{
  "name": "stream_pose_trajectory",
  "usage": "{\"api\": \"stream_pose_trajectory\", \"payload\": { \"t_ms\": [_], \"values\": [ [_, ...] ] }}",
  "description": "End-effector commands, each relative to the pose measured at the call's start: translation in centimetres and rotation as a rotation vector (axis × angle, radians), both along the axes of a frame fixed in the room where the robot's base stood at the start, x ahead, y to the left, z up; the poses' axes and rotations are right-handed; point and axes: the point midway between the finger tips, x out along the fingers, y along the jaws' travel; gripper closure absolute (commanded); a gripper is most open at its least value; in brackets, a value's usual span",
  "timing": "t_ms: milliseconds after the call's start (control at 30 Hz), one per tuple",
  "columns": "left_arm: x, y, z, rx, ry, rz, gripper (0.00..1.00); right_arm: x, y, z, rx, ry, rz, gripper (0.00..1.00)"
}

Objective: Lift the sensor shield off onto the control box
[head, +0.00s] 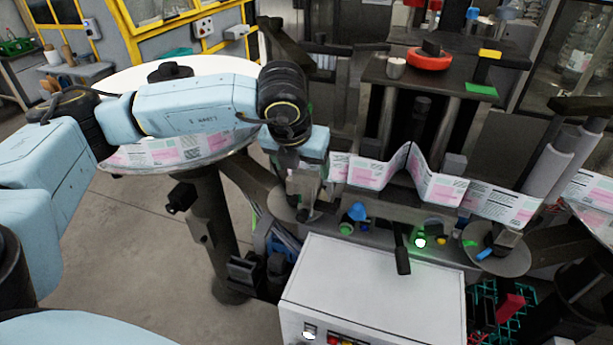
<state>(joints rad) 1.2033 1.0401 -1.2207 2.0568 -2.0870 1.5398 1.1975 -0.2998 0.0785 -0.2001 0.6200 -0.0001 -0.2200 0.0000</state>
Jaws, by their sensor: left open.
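The control box (372,285) is a white box with a flat, mostly bare top at the bottom centre. A black handle-like part overlaps its back edge. My left gripper (302,208) points down at the left end of the label web, behind the box's back left corner. It is open. A pale grey, partly see-through piece (303,186) shows at its fingers and looks like the sensor shield. The wrist hides part of it, and I cannot tell whether the fingers touch it. My right gripper is not in view.
The printed label web (370,172) runs across the machine just right of my gripper. A large reel (210,147) lies under my left forearm. A red ring (429,60) sits on the upper shelf. Small coloured knobs and a lit green lamp (420,241) stand behind the box.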

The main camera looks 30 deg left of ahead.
Motion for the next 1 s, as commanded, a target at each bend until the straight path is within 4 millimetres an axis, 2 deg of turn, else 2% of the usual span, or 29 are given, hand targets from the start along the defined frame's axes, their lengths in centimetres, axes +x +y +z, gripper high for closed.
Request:
{"api": "stream_pose_trajectory", "payload": {
  "t_ms": [100, 233, 533, 933, 1000],
  "values": [
    [0.9, -0.3, -1.5, 0.001, 0.004, 0.001, 0.25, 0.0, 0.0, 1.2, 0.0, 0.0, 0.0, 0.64],
    [1.5, -0.1, -3.0, 0.0, 0.003, 0.0, 0.25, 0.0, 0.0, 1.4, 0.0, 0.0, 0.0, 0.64],
    [1.7, -0.1, -3.6, -0.001, 0.0, 0.0, 0.25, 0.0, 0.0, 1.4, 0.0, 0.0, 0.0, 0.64],
    [1.7, -0.1, -3.6, -0.001, 0.0, 0.0, 0.78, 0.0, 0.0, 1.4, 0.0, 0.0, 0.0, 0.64],
    [1.7, -0.1, -3.6, -0.001, 0.0, 0.0, 0.78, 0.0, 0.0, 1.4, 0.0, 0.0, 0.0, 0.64]
  ]
}}
